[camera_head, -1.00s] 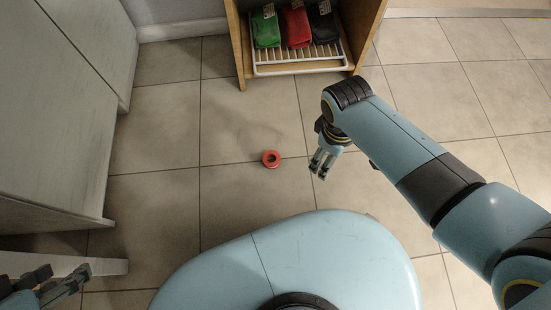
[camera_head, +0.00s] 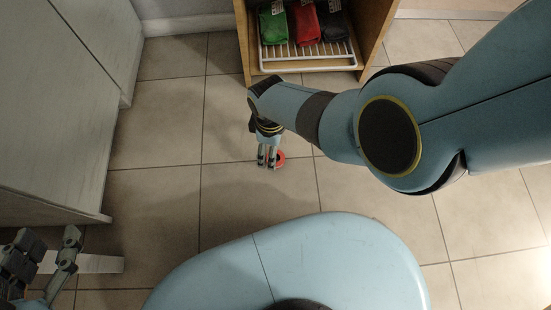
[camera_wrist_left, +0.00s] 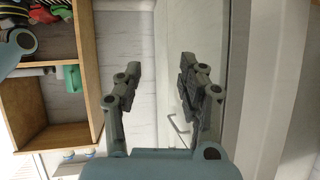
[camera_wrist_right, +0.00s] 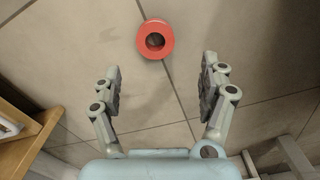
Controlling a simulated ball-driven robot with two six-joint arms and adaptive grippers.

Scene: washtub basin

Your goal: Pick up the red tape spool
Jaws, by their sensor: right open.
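My right gripper (camera_wrist_right: 160,85) is open and empty there. My left gripper (camera_head: 45,250) is at the lower left of the head view, far from the spool. In the left wrist view the left gripper (camera_wrist_left: 160,75) is open with nothing between its fingers.
A wooden shelf unit (camera_head: 375,45) with a white rack (camera_head: 305,56) holding green, red and black packs stands at the back. A pale cabinet (camera_head: 65,110) stands on the left. The floor around the spool is clear.

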